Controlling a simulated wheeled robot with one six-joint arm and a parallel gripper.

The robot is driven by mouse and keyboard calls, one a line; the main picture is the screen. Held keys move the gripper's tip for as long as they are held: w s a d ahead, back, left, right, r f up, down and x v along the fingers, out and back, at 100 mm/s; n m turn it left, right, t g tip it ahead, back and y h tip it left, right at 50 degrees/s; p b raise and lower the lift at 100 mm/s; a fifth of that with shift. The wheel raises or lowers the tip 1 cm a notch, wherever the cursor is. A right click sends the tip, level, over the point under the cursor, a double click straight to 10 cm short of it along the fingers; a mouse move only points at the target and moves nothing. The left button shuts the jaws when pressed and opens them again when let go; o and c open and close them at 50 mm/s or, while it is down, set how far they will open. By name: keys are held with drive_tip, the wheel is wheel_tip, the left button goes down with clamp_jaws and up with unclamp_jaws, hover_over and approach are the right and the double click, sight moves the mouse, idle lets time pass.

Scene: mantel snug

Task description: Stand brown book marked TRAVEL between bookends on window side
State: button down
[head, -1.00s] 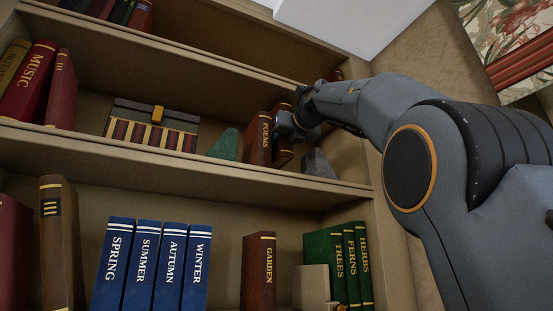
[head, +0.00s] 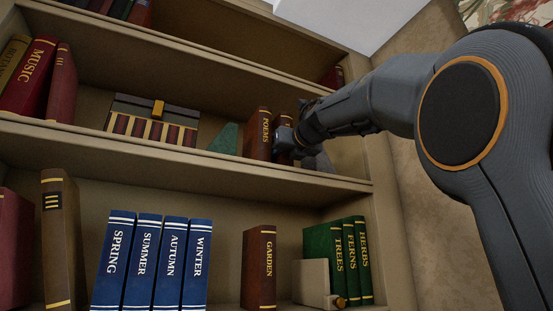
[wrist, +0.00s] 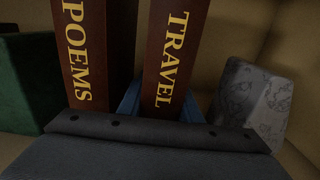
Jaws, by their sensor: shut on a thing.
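The brown TRAVEL book (wrist: 172,50) stands upright between my gripper's blue fingers in the wrist view. My gripper (head: 285,143) is shut on it at the upper shelf, and in the head view my gripper and arm hide most of the book (head: 285,118). The brown POEMS book (head: 258,135) stands just left of it, with a narrow gap between them in the wrist view. A green bookend (head: 224,138) stands left of POEMS. A grey stone-like bookend (wrist: 252,100) stands to the right of TRAVEL, apart from it. Whether TRAVEL's base rests on the shelf is hidden.
A striped box (head: 152,125) and red books, one marked MUSIC (head: 27,80), stand further left on this shelf. The shelf's front edge (head: 200,165) runs below my gripper. The lower shelf holds blue season books, GARDEN (head: 258,270) and green books. The cabinet's right side wall is close.

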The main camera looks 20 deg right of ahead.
drive_tip(key=c, duration=1.3)
unclamp_jaws()
drive_tip(key=shift+f, duration=0.1)
drive_tip(key=shift+s+d, duration=0.1)
drive_tip(key=shift+s, duration=0.2)
drive_tip(key=s+b, duration=0.1)
drive_tip(key=s, duration=0.2)
drive_tip(key=s+d+b, duration=0.1)
drive_tip(key=s+b, duration=0.1)
drive_tip(key=s, duration=0.2)
drive_tip(key=s+d+b, duration=0.1)
drive_tip(key=s+b, duration=0.1)
drive_tip(key=s, duration=0.2)
drive_tip(key=shift+s+d, duration=0.1)
